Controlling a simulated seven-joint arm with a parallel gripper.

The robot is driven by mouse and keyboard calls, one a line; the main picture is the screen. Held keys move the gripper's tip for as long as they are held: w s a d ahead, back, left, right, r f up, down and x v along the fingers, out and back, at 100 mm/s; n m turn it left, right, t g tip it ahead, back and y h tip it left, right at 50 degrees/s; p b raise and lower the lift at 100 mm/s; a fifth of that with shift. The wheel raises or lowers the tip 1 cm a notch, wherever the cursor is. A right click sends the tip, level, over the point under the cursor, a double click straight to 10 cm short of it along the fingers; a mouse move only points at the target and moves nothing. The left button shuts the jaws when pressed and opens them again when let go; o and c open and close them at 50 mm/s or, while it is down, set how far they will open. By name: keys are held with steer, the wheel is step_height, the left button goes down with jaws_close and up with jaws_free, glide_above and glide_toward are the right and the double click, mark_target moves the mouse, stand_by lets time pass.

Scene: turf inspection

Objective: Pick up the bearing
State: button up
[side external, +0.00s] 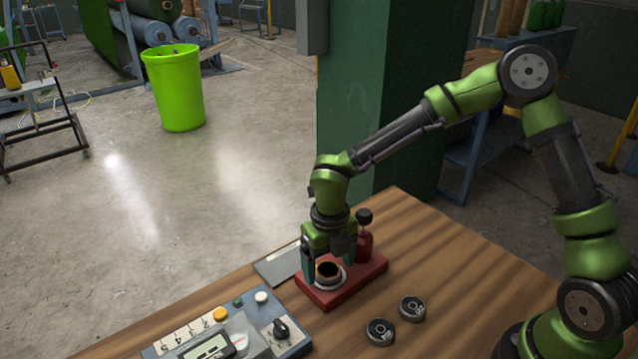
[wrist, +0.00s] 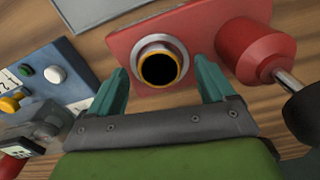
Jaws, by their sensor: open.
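Two dark round bearings (side external: 380,331) (side external: 411,308) lie flat and apart on the wooden table, right of the red fixture. A ring-shaped part with a silver outer rim, a gold inner ring and a black hole (wrist: 181,52) sits in the red fixture (side external: 345,289); it also shows in the side view (side external: 328,273). I cannot tell whether this is a bearing too. My gripper (side external: 329,262) points down over the fixture, fingers apart. In the wrist view the open fingers (wrist: 162,72) are on either side of the ring, with no clear contact.
A red post (side external: 364,246) with a black knob stands on the fixture, close beside my right finger. A control box (side external: 240,327) with buttons and a display is at front left. A grey plate (side external: 279,266) lies behind it. Table right of the bearings is clear.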

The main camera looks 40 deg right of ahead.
steer(key=shift+f, duration=0.3)
steer(key=c, duration=1.4)
steer(key=shift+r, duration=0.15)
